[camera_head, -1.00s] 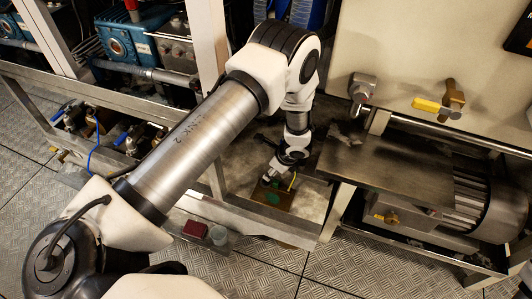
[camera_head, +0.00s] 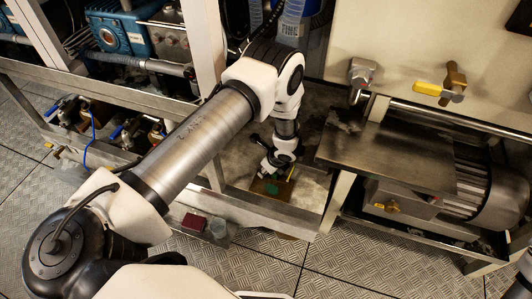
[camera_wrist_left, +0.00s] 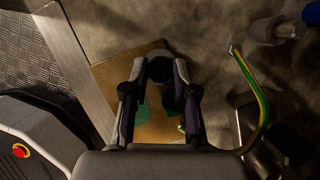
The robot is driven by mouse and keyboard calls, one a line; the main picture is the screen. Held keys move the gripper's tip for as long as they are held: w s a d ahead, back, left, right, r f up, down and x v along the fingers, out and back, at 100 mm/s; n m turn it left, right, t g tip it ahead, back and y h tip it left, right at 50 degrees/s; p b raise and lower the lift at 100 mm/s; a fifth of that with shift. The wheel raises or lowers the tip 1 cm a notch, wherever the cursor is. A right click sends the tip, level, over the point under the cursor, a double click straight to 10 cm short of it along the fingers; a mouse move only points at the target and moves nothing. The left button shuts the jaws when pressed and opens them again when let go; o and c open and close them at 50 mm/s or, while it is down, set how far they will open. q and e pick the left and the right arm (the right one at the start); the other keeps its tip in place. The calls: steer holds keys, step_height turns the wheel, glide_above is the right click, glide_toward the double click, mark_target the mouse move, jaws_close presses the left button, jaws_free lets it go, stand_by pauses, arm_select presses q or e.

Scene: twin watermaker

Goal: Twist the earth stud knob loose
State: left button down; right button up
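The earth stud knob (camera_wrist_left: 159,68) is a dark round piece over a brass-coloured plate (camera_wrist_left: 108,78) with green patches. In the left wrist view my left gripper (camera_wrist_left: 160,72) points down at it, one fingertip on each side, and looks closed against its sides. In the head view my left gripper (camera_head: 274,168) is low over the same plate (camera_head: 263,188) and hides the knob. A yellow-green wire (camera_wrist_left: 257,98) curves up to the right of the fingers and does not lie between them. My right gripper is out of view.
A steel frame rail (camera_head: 270,215) runs in front of the plate. A metal shelf (camera_head: 395,155) and motor (camera_head: 490,195) stand on the right. A yellow-handled valve (camera_head: 428,88) is above.

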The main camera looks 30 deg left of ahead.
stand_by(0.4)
arm_select(q)
steer(key=n, duration=0.2)
steer(key=n+g+b, duration=0.1)
steer(key=n, duration=0.1)
steer(key=shift+w+f, duration=0.1)
steer(key=shift+w, duration=0.1)
steer(key=shift+n+g+h+b, duration=0.4)
steer(key=shift+n+g+b, duration=0.45)
steer(key=shift+n, duration=0.95)
steer(key=shift+w, duration=0.1)
steer(key=c, duration=0.9)
jaws_free()
steer(key=v, duration=0.7)
steer(key=shift+r, duration=0.3)
